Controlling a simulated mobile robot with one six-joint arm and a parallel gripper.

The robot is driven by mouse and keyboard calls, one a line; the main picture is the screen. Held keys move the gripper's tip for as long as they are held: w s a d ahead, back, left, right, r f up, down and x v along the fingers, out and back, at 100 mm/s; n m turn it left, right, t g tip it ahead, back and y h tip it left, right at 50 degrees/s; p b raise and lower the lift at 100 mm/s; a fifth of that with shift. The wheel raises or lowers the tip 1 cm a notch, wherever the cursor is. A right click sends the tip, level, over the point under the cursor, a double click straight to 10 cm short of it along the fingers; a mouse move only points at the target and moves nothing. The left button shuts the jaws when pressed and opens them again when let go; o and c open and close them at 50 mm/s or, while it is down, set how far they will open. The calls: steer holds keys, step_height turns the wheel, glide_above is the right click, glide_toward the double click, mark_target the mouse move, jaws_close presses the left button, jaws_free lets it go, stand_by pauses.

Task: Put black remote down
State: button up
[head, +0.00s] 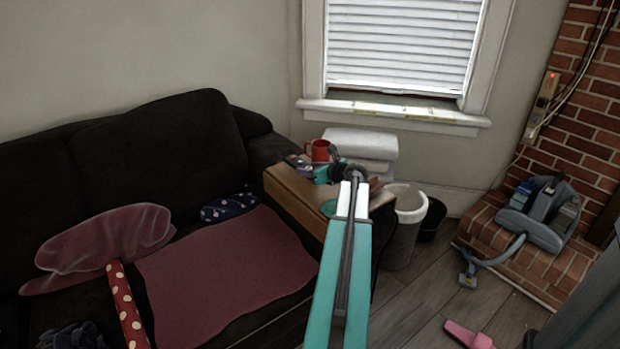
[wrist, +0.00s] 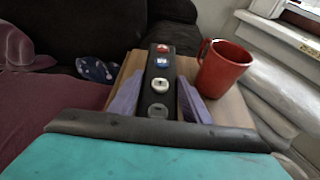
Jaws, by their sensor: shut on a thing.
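The black remote (wrist: 155,98) has red, blue, white and grey buttons and points away from me in the wrist view. My gripper (wrist: 158,94) is shut on it, with one purple finger on each side. The remote is over the wooden side table (wrist: 232,104), left of the red mug (wrist: 223,68). I cannot tell whether it touches the tabletop. In the head view my gripper (head: 318,172) is over the table (head: 292,200), and the mug (head: 318,151) stands just behind it. My own arm hides part of the tabletop there.
A dark sofa (head: 160,145) with a maroon cloth (head: 215,270) is left of the table. White stacked cushions or boxes (head: 362,145) stand behind it by the window. A bin (head: 405,235) is to its right. A grey machine (head: 545,210) sits on the brick hearth.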

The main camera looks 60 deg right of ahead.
mark_target(309, 183)
steer(key=shift+f+b, duration=0.4)
steer(key=shift+f, duration=1.4)
steer(key=shift+f, duration=0.15)
steer(key=o, duration=1.2)
steer(key=shift+o, duration=0.2)
steer(key=shift+r, duration=0.2)
steer(key=p+v, duration=0.1)
steer(key=v, duration=1.1)
steer(key=shift+p, duration=0.3)
steer(key=shift+o, duration=0.3)
